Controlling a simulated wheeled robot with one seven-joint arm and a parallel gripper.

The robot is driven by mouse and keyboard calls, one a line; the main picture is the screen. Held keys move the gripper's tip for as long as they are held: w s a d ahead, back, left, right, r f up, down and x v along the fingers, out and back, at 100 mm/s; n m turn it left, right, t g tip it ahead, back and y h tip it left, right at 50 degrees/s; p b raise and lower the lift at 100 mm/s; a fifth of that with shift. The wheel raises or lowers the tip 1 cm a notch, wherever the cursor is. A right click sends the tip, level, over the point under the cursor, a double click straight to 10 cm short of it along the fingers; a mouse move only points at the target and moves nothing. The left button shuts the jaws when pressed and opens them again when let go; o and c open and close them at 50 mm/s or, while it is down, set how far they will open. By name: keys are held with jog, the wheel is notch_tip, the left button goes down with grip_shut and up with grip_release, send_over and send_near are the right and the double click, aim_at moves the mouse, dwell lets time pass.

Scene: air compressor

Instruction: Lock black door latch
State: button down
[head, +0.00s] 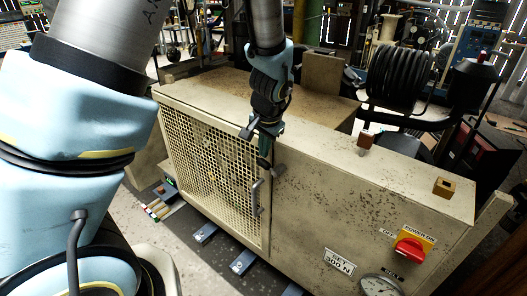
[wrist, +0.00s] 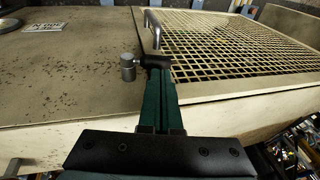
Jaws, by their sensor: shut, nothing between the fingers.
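The mesh door (head: 205,155) sits closed or nearly closed in the beige compressor housing, with a metal handle (head: 257,197) near its right edge. The dark latch (head: 279,171) is at the door's upper right edge, beside the handle. In the wrist view the latch shows as a grey round knob (wrist: 127,68) with a black piece reaching to the door edge. My gripper (head: 264,162) points down at the latch. Its green fingers (wrist: 157,75) are together and empty, with tips at the black piece. They seem to touch it, but contact is not certain. The tips partly cover the latch.
The red power switch (head: 409,249) and a gauge (head: 380,285) are on the housing front at right. A brown block (head: 443,187) and a coiled black hose (head: 401,75) are above. The floor before the door holds several small blue-grey items (head: 243,262).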

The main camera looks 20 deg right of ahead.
aim_at(258, 159)
jog(key=shift+x, duration=1.25)
jog(key=shift+w+a+f+b, duration=0.3)
jog(key=shift+w+f+b, duration=0.2)
jog(key=shift+f+b, duration=0.15)
jog(key=shift+a+r+p, duration=0.1)
jog(key=shift+r+p, duration=0.45)
jog(key=shift+p, duration=0.1)
notch_tip(258, 159, up, 13)
jog(key=s+a, duration=0.1)
jog(key=a, duration=0.1)
jog(key=s+a+n, duration=0.2)
jog(key=a+n, duration=0.1)
jog(key=a, duration=0.6)
jog(key=s+a+f+n+g, duration=0.1)
jog(key=a+n, duration=0.3)
jog(key=a, duration=0.6)
jog(key=s+a+f+n+g, duration=0.1)
jog(key=a+n, duration=0.3)
jog(key=a, duration=0.6)
jog(key=shift+s, duration=0.8)
